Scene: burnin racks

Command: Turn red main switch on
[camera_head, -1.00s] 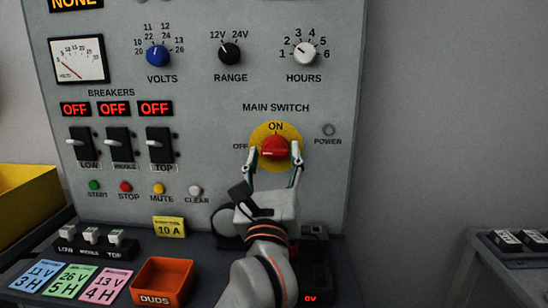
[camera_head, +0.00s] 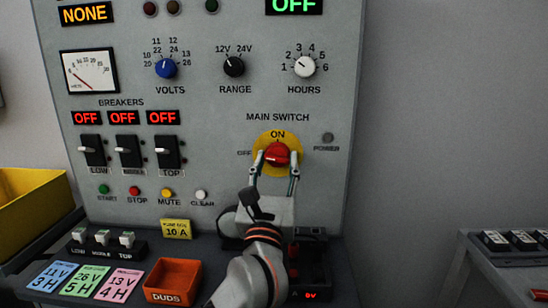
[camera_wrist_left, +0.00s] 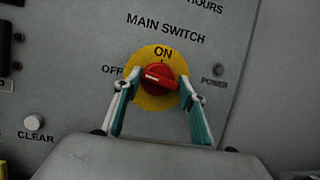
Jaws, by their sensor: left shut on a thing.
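The red main switch (camera_head: 277,154) is a round knob with a raised grip bar, on a yellow disc (camera_head: 261,142) on the grey panel. "ON" is printed above it and "OFF" to its left. My left gripper (camera_head: 275,163) is shut on the red knob, one finger at each side. In the left wrist view the fingers flank the red switch (camera_wrist_left: 159,79); its bar lies nearly level, with its white mark toward the OFF side. The power lamp (camera_head: 327,137) to the right looks unlit. My right gripper is not in view.
Breaker levers (camera_head: 130,151) with red OFF displays sit at the left of the panel. Above are the volts (camera_head: 166,68), range (camera_head: 234,66) and hours (camera_head: 304,66) knobs. An orange duds bin (camera_head: 172,280) and coloured cards stand on the bench below. A yellow bin (camera_head: 32,212) is far left.

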